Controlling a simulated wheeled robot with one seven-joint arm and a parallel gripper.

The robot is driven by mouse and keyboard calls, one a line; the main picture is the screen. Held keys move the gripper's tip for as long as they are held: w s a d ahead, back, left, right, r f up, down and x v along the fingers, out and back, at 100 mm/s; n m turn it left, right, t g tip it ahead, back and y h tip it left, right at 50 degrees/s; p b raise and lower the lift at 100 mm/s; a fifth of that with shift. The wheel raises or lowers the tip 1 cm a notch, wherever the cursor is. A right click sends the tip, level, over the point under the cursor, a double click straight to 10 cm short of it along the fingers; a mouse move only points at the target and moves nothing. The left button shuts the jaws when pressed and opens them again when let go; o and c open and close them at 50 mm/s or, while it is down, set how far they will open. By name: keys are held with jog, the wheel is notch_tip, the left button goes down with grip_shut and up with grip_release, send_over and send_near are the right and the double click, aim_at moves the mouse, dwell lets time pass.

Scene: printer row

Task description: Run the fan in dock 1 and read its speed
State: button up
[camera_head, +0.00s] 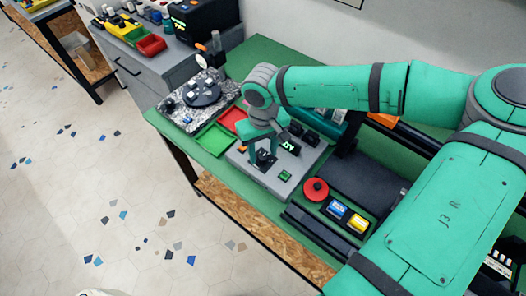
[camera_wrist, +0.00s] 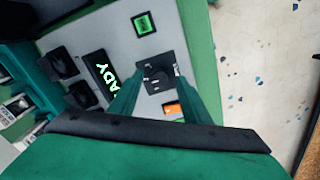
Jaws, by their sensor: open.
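A grey test panel (camera_head: 305,173) lies on the green bench top. My gripper (camera_head: 263,163) is open and points down over a small black square unit (camera_wrist: 155,72) with grey parts on top. In the wrist view its fingers (camera_wrist: 160,75) reach to either side of this unit; I cannot tell whether they touch it. Whether the unit is a fan or a dock is unclear. A dark display (camera_wrist: 102,75) shows green letters, "ADY" readable. A green-lit square (camera_wrist: 144,23) and an orange piece (camera_wrist: 172,108) flank the unit. Two more black units (camera_wrist: 70,80) sit beyond the display. No dock number is legible.
A green tray (camera_head: 214,140) and a red tray (camera_head: 233,119) lie left of the panel. A speckled plate with a round dark fixture (camera_head: 202,92) is behind them. A red round knob (camera_head: 316,189), blue button (camera_head: 336,210) and yellow button (camera_head: 357,223) are to the right.

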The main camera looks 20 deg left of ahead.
jog(key=shift+f, duration=0.4)
jog(key=c, duration=1)
jog(key=shift+c, duration=0.2)
jog(key=shift+n, duration=0.3)
jog(key=n, duration=0.5)
jog(key=shift+n, duration=0.3)
jog(key=n, duration=0.5)
jog(key=shift+w+n, duration=0.1)
jog(key=shift+n, duration=0.2)
jog(key=o, duration=1)
